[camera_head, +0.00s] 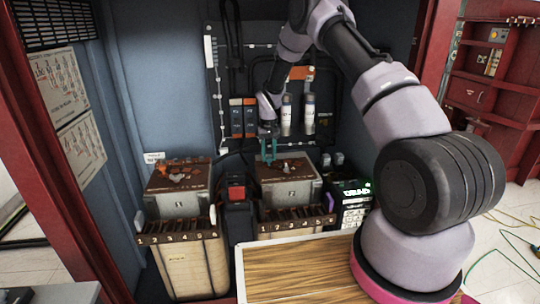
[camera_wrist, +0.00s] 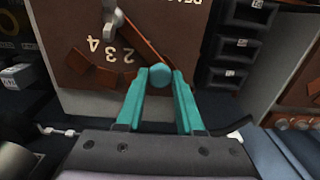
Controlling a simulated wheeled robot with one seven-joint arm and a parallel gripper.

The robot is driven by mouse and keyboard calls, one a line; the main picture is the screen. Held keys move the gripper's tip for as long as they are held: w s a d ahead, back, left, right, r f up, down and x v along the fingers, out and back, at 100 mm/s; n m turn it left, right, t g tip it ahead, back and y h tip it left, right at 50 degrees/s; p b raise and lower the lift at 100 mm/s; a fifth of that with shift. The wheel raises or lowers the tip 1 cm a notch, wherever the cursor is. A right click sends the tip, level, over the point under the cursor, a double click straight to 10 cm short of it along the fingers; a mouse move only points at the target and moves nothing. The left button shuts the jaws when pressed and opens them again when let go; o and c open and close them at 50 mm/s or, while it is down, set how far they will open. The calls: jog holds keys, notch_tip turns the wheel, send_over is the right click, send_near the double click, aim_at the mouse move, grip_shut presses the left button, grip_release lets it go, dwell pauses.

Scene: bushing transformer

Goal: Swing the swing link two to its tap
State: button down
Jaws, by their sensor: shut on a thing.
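In the head view, my gripper (camera_head: 268,152) points down at the brown top panel (camera_head: 288,167) of the right-hand grey transformer box. In the wrist view, that brown panel (camera_wrist: 75,30) has a copper swing link (camera_wrist: 143,42), running from a pale pivot at the top down and right to between my fingertips. My teal gripper (camera_wrist: 157,76) is shut on the link's round end. The numbers 4, 3 and 2 and dark tap segments lie left of the link's end. Anything beneath my fingers is hidden.
A second transformer box (camera_head: 180,203) with a similar brown top stands to the left. Between the boxes is a dark unit with a red top (camera_head: 236,190). White cylinders (camera_head: 286,115) stand behind my gripper. A black device with a green display (camera_head: 352,195) is at right.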

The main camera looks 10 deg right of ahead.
jog(key=shift+a, duration=0.1)
jog(key=c, duration=0.5)
grip_release()
jog(key=shift+c, duration=0.2)
jog(key=shift+r, duration=0.15)
notch_tip(320, 180, up, 11)
jog(key=shift+f, duration=0.2)
jog(key=shift+s, duration=0.15)
